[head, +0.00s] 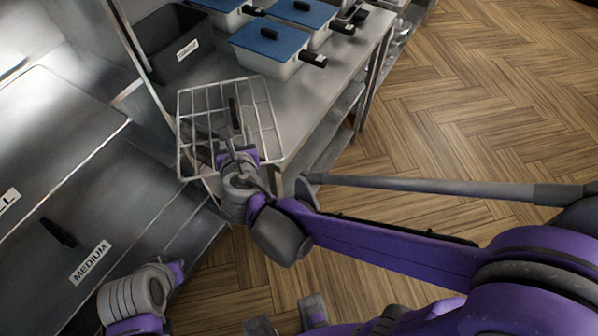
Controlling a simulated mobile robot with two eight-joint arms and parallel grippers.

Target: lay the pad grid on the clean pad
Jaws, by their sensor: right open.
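A silvery wire grid, the pad grid (263,102), shows at the near end of the steel counter, part of it past the counter's edge. I cannot tell whether it rests on the counter or is above it. My right gripper (233,122) is open over the grid's middle, its fingers overlapping the wires; contact is unclear. My left arm's grey and purple wrist is at the bottom left, and its fingers cannot be made out. I cannot pick out the clean pad.
A dark labelled bin (178,50) and several pans with blue lids (284,40) stand on the steel counter (318,95). A steel cabinet with a label reading MEDIUM (90,262) is at the left. The wooden floor (480,110) at the right is clear.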

